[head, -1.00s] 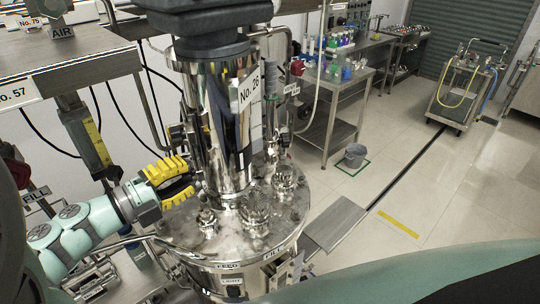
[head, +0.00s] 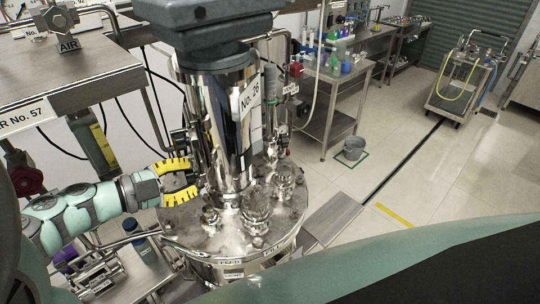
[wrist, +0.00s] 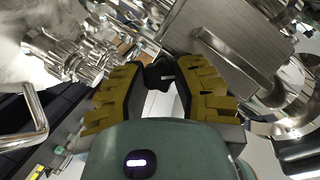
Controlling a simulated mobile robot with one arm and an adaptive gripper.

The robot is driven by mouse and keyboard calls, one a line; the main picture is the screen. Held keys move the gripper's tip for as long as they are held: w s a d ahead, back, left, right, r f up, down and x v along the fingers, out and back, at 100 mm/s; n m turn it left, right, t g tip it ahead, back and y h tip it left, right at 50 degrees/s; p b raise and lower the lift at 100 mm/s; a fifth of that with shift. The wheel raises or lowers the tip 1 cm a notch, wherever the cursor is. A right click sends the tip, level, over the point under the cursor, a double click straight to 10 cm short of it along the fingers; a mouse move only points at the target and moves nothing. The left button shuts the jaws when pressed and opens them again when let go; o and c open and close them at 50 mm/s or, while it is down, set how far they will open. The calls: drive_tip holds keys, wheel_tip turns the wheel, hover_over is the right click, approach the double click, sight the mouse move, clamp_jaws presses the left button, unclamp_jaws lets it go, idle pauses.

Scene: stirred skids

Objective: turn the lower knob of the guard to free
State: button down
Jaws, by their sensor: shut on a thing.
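My gripper (head: 190,179) reaches from the left to the side of the polished steel vessel column (head: 228,130), above the round lid. The knob sits beside a brushed steel plate (wrist: 232,38), which looks like part of the guard. The fingers cover the knob's sides. In the head view the knob is hidden by the fingers, and I cannot read any position label.
The lid (head: 225,232) carries several shiny fittings close to my gripper. A steel cabinet (head: 60,75) with an AIR label stands at the left, with black hoses behind.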

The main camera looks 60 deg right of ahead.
drive_tip(key=shift+n, duration=0.4)
drive_tip(key=shift+y+p, duration=0.3)
drive_tip(key=c, duration=0.7)
unclamp_jaws()
drive_tip(key=shift+o, duration=0.2)
drive_tip(key=v, duration=0.8)
drive_tip(key=shift+f, duration=0.15)
